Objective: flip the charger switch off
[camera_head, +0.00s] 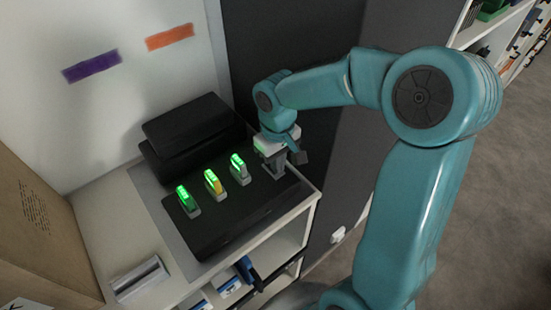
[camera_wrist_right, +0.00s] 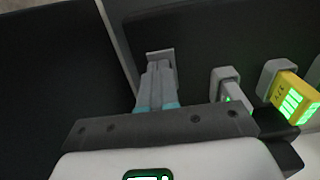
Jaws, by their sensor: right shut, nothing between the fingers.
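The black charger (camera_head: 235,215) lies on a white shelf top. Three lit units stand in its grey sockets: a green one (camera_head: 187,200), a yellow one (camera_head: 213,183) and a pale one (camera_head: 239,168). My right gripper (camera_head: 275,168) is shut and empty, pointing down at the charger's right end, beside the pale unit. In the wrist view its closed fingers (camera_wrist_right: 158,88) reach toward the charger's black surface; I cannot tell whether they touch. A small grey piece shows at the fingertips, and I cannot tell whether it is the switch. I cannot make out the switch elsewhere. My left gripper is out of view.
A black case (camera_head: 190,130) stands behind the charger against the white wall. A cardboard box (camera_head: 30,230) stands at the left, and a grey metallic object (camera_head: 140,280) lies at the shelf's front left. A dark panel (camera_head: 295,60) rises behind my gripper.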

